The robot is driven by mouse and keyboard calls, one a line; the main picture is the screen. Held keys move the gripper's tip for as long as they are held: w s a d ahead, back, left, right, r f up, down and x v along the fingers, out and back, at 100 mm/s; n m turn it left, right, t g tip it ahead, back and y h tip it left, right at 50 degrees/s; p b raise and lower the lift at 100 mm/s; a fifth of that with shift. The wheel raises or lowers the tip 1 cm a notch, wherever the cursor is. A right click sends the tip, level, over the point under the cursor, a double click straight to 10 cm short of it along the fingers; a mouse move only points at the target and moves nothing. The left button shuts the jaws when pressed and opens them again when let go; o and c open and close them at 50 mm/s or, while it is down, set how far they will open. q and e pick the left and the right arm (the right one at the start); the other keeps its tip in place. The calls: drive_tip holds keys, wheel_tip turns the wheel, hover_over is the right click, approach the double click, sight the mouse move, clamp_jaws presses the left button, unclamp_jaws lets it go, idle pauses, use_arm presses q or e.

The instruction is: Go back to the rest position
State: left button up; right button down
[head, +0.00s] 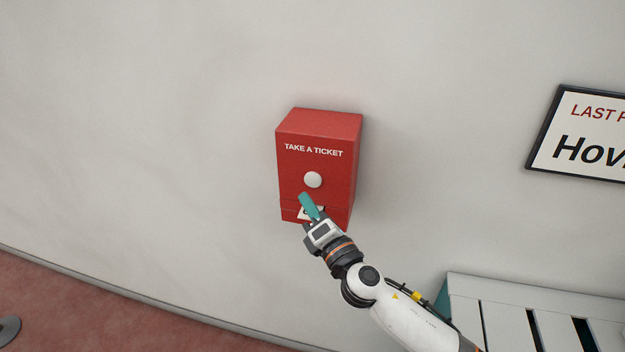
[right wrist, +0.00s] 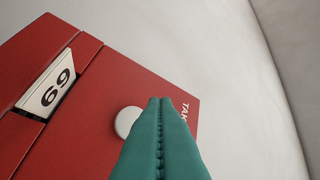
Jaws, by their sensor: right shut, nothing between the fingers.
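My right gripper (head: 309,206) is in front of the lower part of a red ticket dispenser (head: 319,165) on the wall. Its teal fingers are shut together with nothing between them, as the right wrist view (right wrist: 160,105) also shows. The fingertips point up toward the round white button (head: 313,180); I cannot tell whether they touch the dispenser. The button shows just left of the fingers in the right wrist view (right wrist: 127,122). A white ticket (right wrist: 49,84) reading 69 sticks out of the slot. In the head view the gripper partly hides it. My left gripper is not in view.
A framed sign (head: 585,135) hangs on the wall at the right. A white slatted unit with teal sides (head: 510,297) stands at the lower right, near my right arm. A dark round base (head: 8,329) is on the reddish floor at far left. The wall around the dispenser is clear.

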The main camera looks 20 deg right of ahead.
drive_tip(key=shift+s+a, duration=0.65)
drive_tip(key=shift+s, duration=0.25)
